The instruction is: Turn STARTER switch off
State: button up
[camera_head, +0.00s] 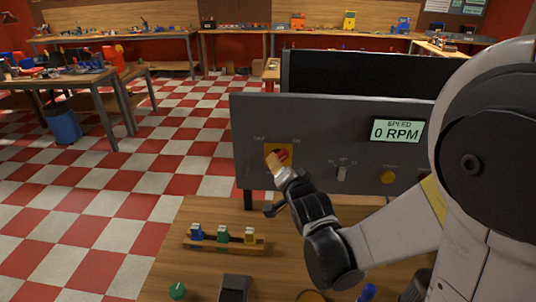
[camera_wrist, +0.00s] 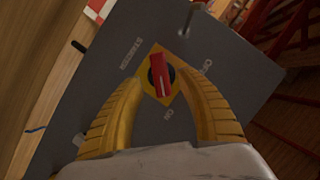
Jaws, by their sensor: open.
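The STARTER switch (camera_head: 284,154) is a red handle on a yellow plate, at the left of the grey control panel (camera_head: 340,112). In the wrist view its red handle (camera_wrist: 158,66) stands on a black round base, with one end toward the ON label and apart from the OFF label at the upper right. My gripper (camera_head: 273,166) is right in front of the switch and hides part of it. In the wrist view my gripper's yellow fingers (camera_wrist: 159,83) are open, one on each side of the handle, with gaps visible.
The panel also carries a toggle switch (camera_head: 342,173), a yellow button (camera_head: 388,177) and a SPEED display (camera_head: 397,131) reading 0 RPM. A wooden rack (camera_head: 224,243) with small coloured pieces lies on the bench below. A green knob (camera_head: 177,291) stands near the front.

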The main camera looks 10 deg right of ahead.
jog(key=shift+b+x, duration=0.35)
jog(key=shift+x, duration=2)
jog(key=shift+r, duration=0.1)
grip_shut()
